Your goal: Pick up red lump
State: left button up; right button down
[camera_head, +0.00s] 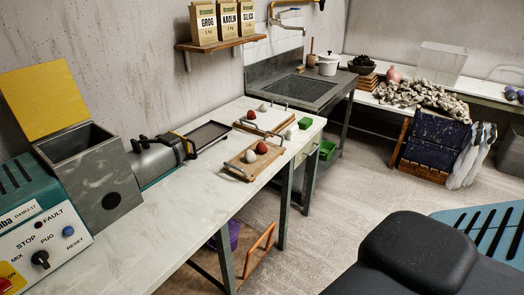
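Two red lumps are on the white-topped table. One red lump (262,147) sits on the nearer wooden tray (238,165), next to a pale lump (250,156). The other red lump (252,115) sits on the farther wooden-edged board (273,122), with a pale lump (264,107) close by. Another pale lump (288,135) is at the right of that board. Neither of my grippers shows in the head view, and nothing is seen touching the lumps.
A purple bucket (232,236) is underneath. Open floor (345,195) lies to the right.

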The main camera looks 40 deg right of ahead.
aim_at(261, 148)
jog(key=i+l, duration=0.1)
jog(key=l, duration=0.35)
jog(key=i+l, duration=0.1)
jog(key=l, duration=0.35)
jog(key=i+l, duration=0.1)
jog(key=l, duration=0.3)
jog(key=i+l, duration=0.1)
jog(key=l, duration=0.35)
jog(key=i+l, duration=0.15)
jog(key=l, duration=0.3)
jog(key=i+l, duration=0.1)
jog(key=l, duration=0.35)
jog(key=i+l, duration=0.1)
jog(key=l, duration=0.35)
jog(key=u, duration=0.05)
